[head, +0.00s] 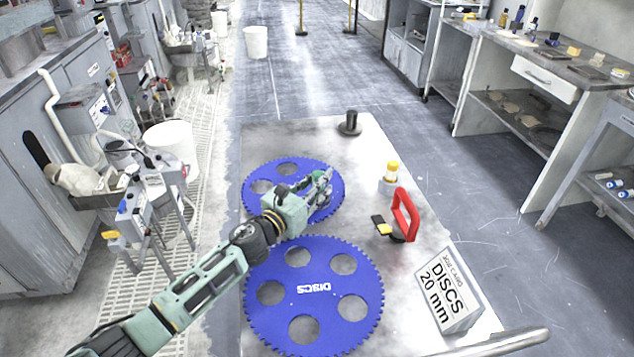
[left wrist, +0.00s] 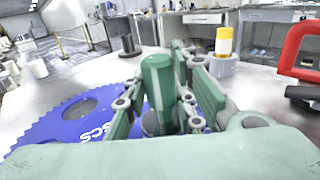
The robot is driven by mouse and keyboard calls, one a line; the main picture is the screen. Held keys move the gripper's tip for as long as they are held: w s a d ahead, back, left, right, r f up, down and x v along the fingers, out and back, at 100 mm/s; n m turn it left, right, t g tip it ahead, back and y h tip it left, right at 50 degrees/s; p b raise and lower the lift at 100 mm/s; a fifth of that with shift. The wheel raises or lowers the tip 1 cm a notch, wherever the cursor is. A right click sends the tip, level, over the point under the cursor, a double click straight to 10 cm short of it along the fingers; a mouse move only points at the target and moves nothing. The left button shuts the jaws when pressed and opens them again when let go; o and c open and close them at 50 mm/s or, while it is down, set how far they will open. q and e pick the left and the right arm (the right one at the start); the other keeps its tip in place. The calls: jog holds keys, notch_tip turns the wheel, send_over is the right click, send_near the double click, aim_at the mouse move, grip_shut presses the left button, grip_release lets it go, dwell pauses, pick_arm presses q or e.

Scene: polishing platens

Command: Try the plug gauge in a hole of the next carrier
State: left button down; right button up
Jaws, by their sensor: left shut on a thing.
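Two blue toothed carriers with round holes lie flat on the table: a near one (head: 313,265) marked DISCS and a far one (head: 262,188). My left gripper (head: 322,184) is over the right part of the far carrier and partly covers it. In the left wrist view, this gripper is shut on the plug gauge (left wrist: 158,82), an upright green cylinder. The far carrier (left wrist: 62,125) shows behind and left of it there. The gauge's lower end is largely hidden by the fingers, so I cannot tell whether it is in a hole. My right gripper is out of view.
The table's far left corner is clear.

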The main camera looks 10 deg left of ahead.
pick_arm(q)
jog(key=shift+f+b, duration=0.3)
jog(key=shift+b, duration=0.2)
dwell(0.4)
jog(key=c, duration=1.4)
grip_release()
jog(key=shift+f, duration=0.1)
jog(key=shift+s+f, duration=0.1)
jog(key=shift+f, duration=0.15)
